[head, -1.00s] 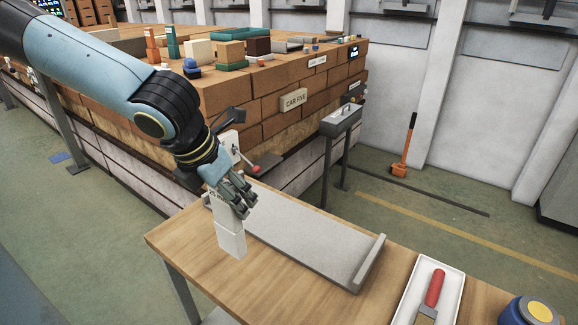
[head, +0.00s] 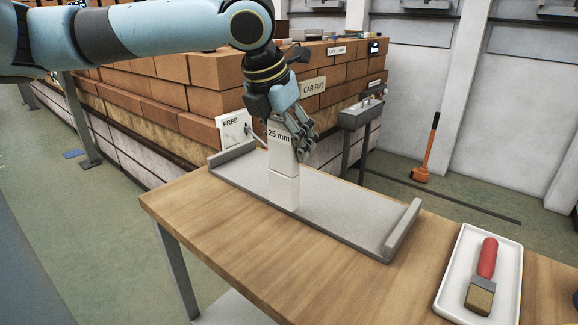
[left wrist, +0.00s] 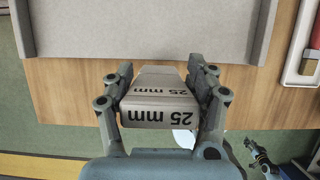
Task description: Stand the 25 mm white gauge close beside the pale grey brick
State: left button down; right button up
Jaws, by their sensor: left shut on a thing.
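The white gauge (head: 283,178) is a tall, narrow block marked "25 mm", with a seam across its middle. My left gripper (head: 299,130) is shut on its upper part and holds it upright. In the left wrist view, the gauge (left wrist: 158,98) sits between the two fingers of the left gripper (left wrist: 160,92), its labels upside down. In the head view, its lower end overlaps the grey tray; I cannot tell whether it touches. I cannot make out a separate pale grey brick. A small blue-grey jointed part (left wrist: 259,158) at the lower right may be my right gripper; its jaws are unclear.
The grey tray (head: 345,222) with raised ends lies on the wooden table (head: 240,245). A white tray (head: 450,290) with a red-handled brush (head: 486,265) lies at the right. The table front is clear.

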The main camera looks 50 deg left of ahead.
aim_at(284, 166)
pick_arm(q)
jog(key=shift+f+b, duration=0.4)
jog(key=shift+f, duration=1.55)
jog(key=shift+f, duration=0.2)
jog(key=shift+c, duration=1.9)
grip_release()
jog(key=shift+r, duration=0.15)
